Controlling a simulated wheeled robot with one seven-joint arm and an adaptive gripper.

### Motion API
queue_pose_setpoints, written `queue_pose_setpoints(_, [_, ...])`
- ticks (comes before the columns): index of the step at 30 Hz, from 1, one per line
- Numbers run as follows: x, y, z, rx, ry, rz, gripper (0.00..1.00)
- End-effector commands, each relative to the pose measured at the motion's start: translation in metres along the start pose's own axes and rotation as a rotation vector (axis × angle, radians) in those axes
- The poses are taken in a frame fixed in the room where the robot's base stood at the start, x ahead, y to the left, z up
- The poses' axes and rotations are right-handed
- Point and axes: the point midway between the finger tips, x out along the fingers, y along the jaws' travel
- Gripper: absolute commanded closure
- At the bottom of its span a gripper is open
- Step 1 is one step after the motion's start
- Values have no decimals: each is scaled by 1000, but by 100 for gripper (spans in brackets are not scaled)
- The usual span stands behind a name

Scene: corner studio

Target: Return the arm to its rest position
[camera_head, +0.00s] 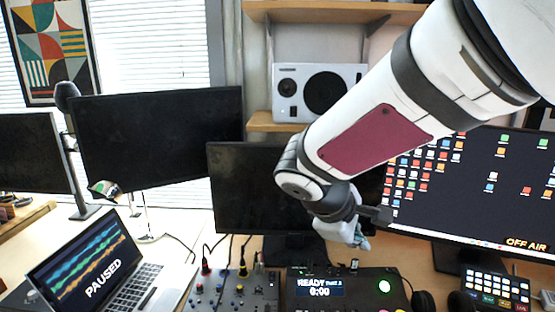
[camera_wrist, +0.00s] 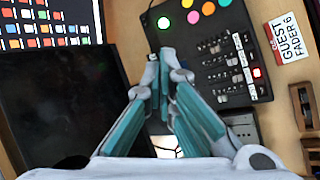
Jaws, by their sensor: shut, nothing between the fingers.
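My gripper (camera_wrist: 163,62) is shut and empty in the wrist view, its teal-sided fingers meeting at the tips beside a black mixer with faders (camera_wrist: 215,50). In the head view my arm reaches in from the upper right, and the gripper (camera_head: 358,240) hangs low in front of the monitors. It is above the desk, just behind the black console (camera_head: 345,300), whose display reads "READY" and "0:00". The fingertips are small and partly unclear in the head view.
An open laptop (camera_head: 90,262) reading "PAUSED" stands at left. Dark monitors (camera_head: 160,135) line the back, and a lit "OFF AIR" screen (camera_head: 470,215) stands at right. A white speaker (camera_head: 290,90) sits on a shelf behind my arm. A button pad (camera_head: 497,290) lies at right.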

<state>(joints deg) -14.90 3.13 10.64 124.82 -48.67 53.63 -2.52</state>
Motion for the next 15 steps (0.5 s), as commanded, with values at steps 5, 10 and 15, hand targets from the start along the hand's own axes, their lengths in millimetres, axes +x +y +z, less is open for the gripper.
queue_pose_setpoints(5, [-40,-14,82,296,-2,-108,100])
queue_pose_setpoints(10, [-73,-44,138,569,29,-224,100])
queue_pose_setpoints(15, [-104,-79,174,825,93,-340,100])
